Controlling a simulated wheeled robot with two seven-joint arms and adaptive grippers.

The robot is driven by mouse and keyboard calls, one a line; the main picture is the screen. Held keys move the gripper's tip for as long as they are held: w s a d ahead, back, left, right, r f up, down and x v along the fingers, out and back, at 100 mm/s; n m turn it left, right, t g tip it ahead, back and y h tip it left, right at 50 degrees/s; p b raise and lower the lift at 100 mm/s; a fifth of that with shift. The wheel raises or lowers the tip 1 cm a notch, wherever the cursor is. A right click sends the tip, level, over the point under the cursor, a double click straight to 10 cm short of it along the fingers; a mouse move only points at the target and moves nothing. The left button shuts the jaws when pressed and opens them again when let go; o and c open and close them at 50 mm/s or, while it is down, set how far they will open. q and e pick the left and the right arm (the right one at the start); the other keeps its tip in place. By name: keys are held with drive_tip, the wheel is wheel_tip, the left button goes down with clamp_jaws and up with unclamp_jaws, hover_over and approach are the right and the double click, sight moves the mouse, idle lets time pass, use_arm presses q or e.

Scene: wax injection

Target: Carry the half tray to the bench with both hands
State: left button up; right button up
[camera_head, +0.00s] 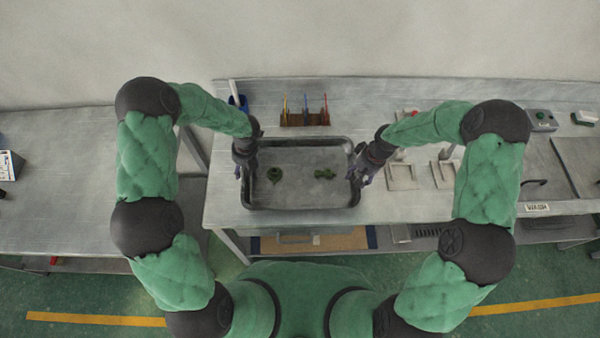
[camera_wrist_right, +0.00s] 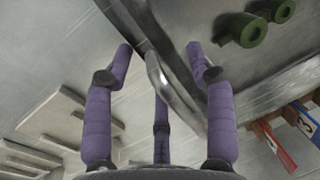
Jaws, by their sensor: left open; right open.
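The half tray (camera_head: 300,202) is a grey, shallow, rimmed tray resting on the bench (camera_head: 380,204). Two small dark green parts lie in it, a left one (camera_head: 274,174) and a right one (camera_head: 324,173). My left gripper (camera_head: 240,172) is open at the tray's left rim. My right gripper (camera_head: 361,178) is open at the tray's right rim. In the right wrist view, the purple fingers of my right gripper (camera_wrist_right: 160,62) are spread around the rim (camera_wrist_right: 172,72). I cannot tell whether they touch it.
A rack with coloured tools (camera_head: 305,119) stands behind the tray. Square light frames (camera_head: 402,176) lie to its right. A control box (camera_head: 541,120) is at the far right. Another grey table (camera_head: 60,190) stands at the left, with a gap between it and the bench.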

use_arm(q)
clamp_jaws()
use_arm(e)
clamp_jaws()
use_arm(q)
drive_tip(key=shift+a+r, duration=0.1)
drive_tip(key=shift+r, duration=0.05)
use_arm(e)
drive_tip(key=shift+r, duration=0.1)
